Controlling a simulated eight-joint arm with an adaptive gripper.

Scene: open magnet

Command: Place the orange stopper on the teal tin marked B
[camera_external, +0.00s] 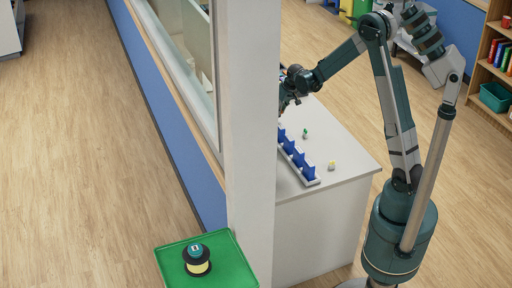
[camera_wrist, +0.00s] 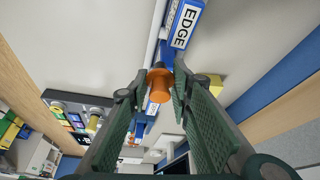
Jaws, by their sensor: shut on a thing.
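My gripper shows in the wrist view (camera_wrist: 160,85), with its two green ridged fingers closed on an orange stopper (camera_wrist: 158,80). In the external view my gripper (camera_external: 284,102) is over the far part of the white table, partly hidden by the pale post. The stopper cannot be made out clearly there. A small teal piece with a white label (camera_external: 195,248) sits on a black and cream round thing at the bottom of the external view. Its mark is too small to read, so I cannot tell if it is the tin marked B.
The pale post (camera_external: 252,140) and the blue wall stand between the table (camera_external: 340,150) and the green tray (camera_external: 235,262). A rack with blue points (camera_external: 297,155) and small pieces are on the table.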

